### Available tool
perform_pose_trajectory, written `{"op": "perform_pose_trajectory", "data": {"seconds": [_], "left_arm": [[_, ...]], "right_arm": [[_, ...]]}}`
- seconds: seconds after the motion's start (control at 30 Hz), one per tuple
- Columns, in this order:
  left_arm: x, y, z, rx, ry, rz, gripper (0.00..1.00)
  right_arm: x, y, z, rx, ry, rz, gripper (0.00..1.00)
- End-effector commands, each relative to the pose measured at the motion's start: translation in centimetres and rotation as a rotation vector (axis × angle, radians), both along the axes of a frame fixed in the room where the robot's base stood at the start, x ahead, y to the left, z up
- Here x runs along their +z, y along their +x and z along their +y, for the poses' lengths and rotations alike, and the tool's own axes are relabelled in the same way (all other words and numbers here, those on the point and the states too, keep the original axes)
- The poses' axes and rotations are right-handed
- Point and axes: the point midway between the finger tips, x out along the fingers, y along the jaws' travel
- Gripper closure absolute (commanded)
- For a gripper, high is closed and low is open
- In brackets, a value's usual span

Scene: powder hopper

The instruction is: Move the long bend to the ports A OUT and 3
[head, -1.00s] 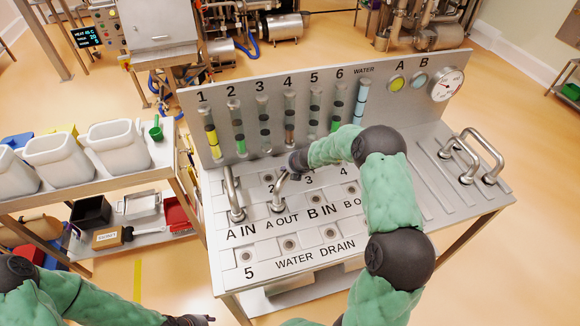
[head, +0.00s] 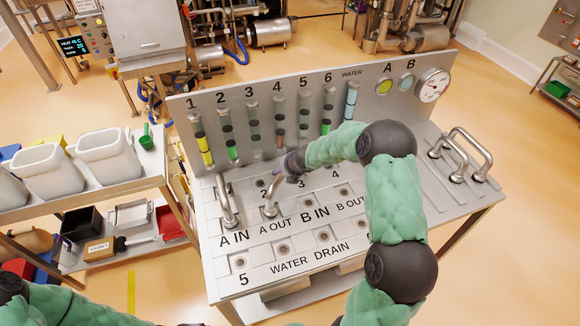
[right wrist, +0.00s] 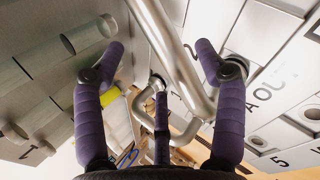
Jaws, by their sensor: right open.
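A steel bend (head: 270,199) stands at A OUT in the head view, its upper end partly hidden by my right gripper (head: 290,172). A second steel bend (head: 226,205) stands at A IN, to its left. Two more bends, one (head: 449,146) and another (head: 474,150), stand on the right of the bench. I cannot tell by length which is the long bend. In the right wrist view my right gripper (right wrist: 165,60) is open, with its purple fingers spread on both sides of a steel tube (right wrist: 172,55). Of my left gripper only a dark sliver shows at the bottom edge.
The bench (head: 222,279) has labelled ports; port 3 is close to my right gripper and partly covered. An upright panel (head: 290,85) with sight tubes and gauges stands behind. A shelf (head: 95,195) with white bins is at the left.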

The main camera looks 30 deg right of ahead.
Motion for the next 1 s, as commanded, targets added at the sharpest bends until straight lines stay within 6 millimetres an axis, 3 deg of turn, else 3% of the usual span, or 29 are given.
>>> {"op": "perform_pose_trajectory", "data": {"seconds": [0.2,0.43,1.0], "left_arm": [[0.0,0.0,0.0,0.0,0.0,0.0,0.6],[0.0,0.0,0.0,0.0,0.0,0.0,0.6],[0.0,0.0,0.0,0.0,0.0,0.0,0.6]], "right_arm": [[3.0,-2.1,0.1,0.0,0.0,-0.002,0.29],[4.8,-3.4,0.1,0.0,0.0,-0.001,0.29],[5.5,-4.0,0.2,0.001,-0.001,-0.001,0.29]]}}
